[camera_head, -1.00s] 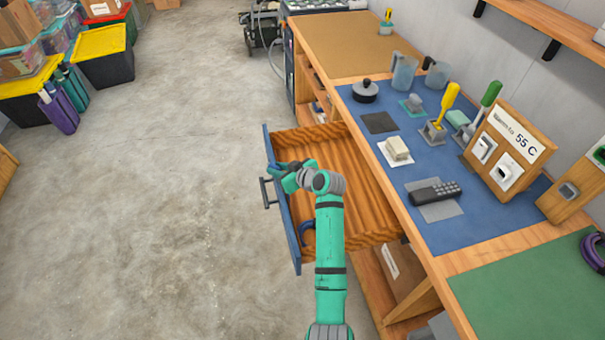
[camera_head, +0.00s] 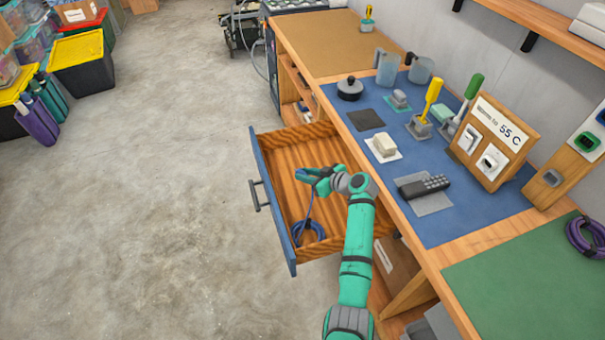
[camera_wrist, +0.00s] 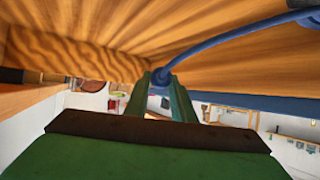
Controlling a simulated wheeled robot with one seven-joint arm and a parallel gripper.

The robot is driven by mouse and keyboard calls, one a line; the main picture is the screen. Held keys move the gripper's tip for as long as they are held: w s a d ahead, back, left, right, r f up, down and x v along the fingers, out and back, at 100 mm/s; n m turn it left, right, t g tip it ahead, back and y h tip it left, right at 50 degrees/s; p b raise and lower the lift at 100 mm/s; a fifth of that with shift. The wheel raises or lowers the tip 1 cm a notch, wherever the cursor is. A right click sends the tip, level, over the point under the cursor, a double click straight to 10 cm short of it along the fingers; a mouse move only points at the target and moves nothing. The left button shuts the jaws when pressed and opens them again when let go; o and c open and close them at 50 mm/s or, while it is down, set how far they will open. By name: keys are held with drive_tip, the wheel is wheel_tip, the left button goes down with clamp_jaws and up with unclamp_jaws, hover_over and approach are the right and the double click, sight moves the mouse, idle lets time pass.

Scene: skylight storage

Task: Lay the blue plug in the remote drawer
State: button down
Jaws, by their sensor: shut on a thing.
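The open drawer (camera_head: 259,190) has a blue front, a dark handle and a bare wooden inside. It juts out under the blue-topped part of the bench. My gripper (camera_head: 306,175) is over the drawer's inside, shut on the blue plug (camera_wrist: 160,77). In the wrist view the plug sits between the teal fingertips (camera_wrist: 170,92), partly hidden by them. Its blue cable (camera_head: 309,206) hangs down from the gripper to a coil (camera_head: 308,232) near the drawer's near end. I cannot tell whether the plug touches the drawer floor.
A dark remote (camera_head: 424,186) lies on a grey pad on the blue mat (camera_head: 455,220). A wooden stand (camera_head: 493,143) labelled 55 C, a white block (camera_head: 385,145) and several tools stand on the bench. The concrete floor (camera_head: 150,220) left of the drawer is clear.

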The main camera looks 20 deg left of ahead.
sight(306, 193)
drive_tip(key=shift+f, duration=3.9)
drive_tip(key=c, duration=1.4)
unclamp_jaws()
